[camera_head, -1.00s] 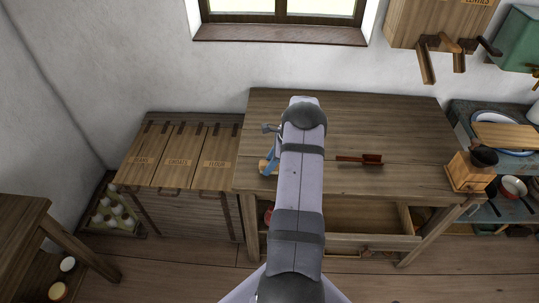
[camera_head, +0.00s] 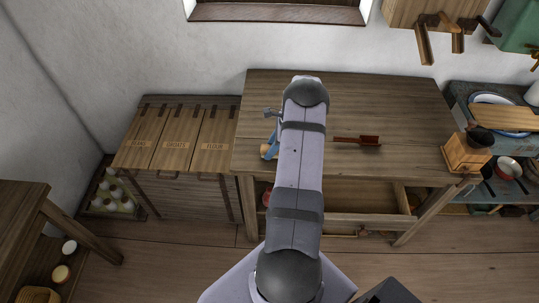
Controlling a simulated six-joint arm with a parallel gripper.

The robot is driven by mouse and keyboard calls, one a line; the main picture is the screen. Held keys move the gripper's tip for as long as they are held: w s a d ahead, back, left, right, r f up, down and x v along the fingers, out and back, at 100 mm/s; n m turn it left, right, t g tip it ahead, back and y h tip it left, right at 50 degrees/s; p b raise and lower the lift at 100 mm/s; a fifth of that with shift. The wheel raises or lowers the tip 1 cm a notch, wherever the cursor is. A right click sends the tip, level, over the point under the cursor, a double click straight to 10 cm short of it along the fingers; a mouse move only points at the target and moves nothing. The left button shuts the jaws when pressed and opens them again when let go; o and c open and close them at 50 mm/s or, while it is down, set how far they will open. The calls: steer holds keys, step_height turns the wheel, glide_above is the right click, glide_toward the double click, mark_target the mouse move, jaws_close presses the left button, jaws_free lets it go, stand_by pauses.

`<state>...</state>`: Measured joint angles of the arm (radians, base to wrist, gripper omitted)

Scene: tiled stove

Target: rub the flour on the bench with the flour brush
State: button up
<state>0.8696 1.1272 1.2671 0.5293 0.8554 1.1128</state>
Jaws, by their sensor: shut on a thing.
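My gripper (camera_head: 271,141) is the small blue part left of my arm, over the left part of the wooden bench (camera_head: 410,110). It is shut on a small light-wood piece, which looks like the flour brush (camera_head: 265,152). My arm hides much of the gripper, and the brush's bristles cannot be made out. Whether the brush touches the bench top cannot be told. No flour can be made out on the visible part of the bench; my arm covers a strip down its left-middle.
A red-brown scoop-like tool (camera_head: 368,141) lies on the bench right of my arm. A wooden grinder (camera_head: 467,152) stands at the right edge. A drawer (camera_head: 365,196) is open below. Lidded bins (camera_head: 176,140) stand left. The bench's back right is clear.

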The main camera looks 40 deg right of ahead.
steer(key=shift+w+d+f+b, duration=0.15)
steer(key=shift+w+d+b, duration=1.3)
steer(key=shift+b, duration=0.5)
steer(key=shift+w+d+f+b, duration=0.1)
steer(key=shift+w+d+b, duration=1.3)
steer(key=shift+b, duration=0.5)
steer(key=shift+d+r, duration=0.2)
steer(key=shift+s+d, duration=0.35)
steer(key=shift+s, duration=0.15)
steer(key=shift+s+a+r+p, duration=0.1)
steer(key=shift+s+r+p, duration=0.1)
steer(key=shift+p, duration=0.15)
steer(key=shift+s+a+f+p, duration=0.1)
steer(key=shift+s+a+p, duration=2.9)
steer(key=shift+s+a, duration=0.75)
steer(key=shift+s+a+r, duration=0.15)
steer(key=shift+a+r, duration=0.05)
steer(key=shift+a, duration=0.05)
step_height(320, 180, up, 8)
steer(key=p, duration=0.6)
steer(key=shift+f, duration=0.15)
steer(key=shift+d, duration=0.1)
